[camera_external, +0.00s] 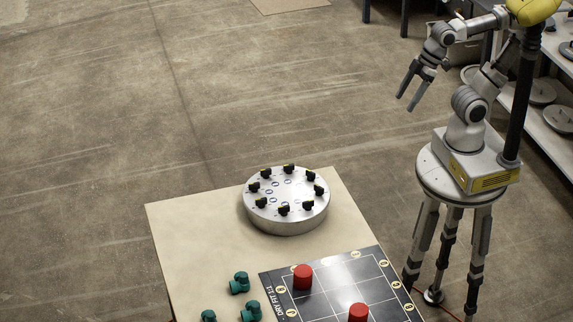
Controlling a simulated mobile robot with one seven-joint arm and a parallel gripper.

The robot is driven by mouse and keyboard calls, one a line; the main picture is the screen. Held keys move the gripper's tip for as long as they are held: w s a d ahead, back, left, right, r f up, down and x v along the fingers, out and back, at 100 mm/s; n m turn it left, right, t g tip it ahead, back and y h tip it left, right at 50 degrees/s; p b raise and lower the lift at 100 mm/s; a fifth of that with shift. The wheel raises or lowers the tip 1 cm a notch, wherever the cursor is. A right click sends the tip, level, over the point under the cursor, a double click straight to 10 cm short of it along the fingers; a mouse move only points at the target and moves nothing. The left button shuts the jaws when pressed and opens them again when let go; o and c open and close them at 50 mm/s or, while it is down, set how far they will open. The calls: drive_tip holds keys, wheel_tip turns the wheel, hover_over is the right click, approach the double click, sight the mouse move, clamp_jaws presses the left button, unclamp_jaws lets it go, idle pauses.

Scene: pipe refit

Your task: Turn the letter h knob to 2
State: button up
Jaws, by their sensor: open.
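A round grey metal disc (286,221) sits on the back part of the table. Several small black knobs stand in a ring near its rim, with small blue-marked labels inside the ring. The letters and numbers are too small to read, so I cannot tell which knob is h or where it points. My gripper (405,101) is open and empty. It hangs in the air over the floor, up and to the right of the disc, well apart from it, with its fingers pointing down and left.
The pale table (185,240) also bears a black gridded board (325,290) with red cylinders (303,277) and (358,313) on it. Several green pipe fittings (240,283) lie left of the board. Shelves (545,125) stand behind my arm. The space above the disc is clear.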

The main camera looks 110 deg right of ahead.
drive_tip(key=w+r+n+g, duration=0.1)
drive_tip(key=w+r+n, duration=0.45)
drive_tip(key=w, duration=0.65)
drive_tip(key=n+g, duration=0.5)
drive_tip(key=n, duration=0.7)
hover_over(261, 199)
wheel_tip(261, 199, down, 19)
wheel_tip(261, 199, down, 17)
drive_tip(key=shift+r+b, duration=0.15)
drive_tip(key=shift+b, duration=0.2)
clamp_jaws()
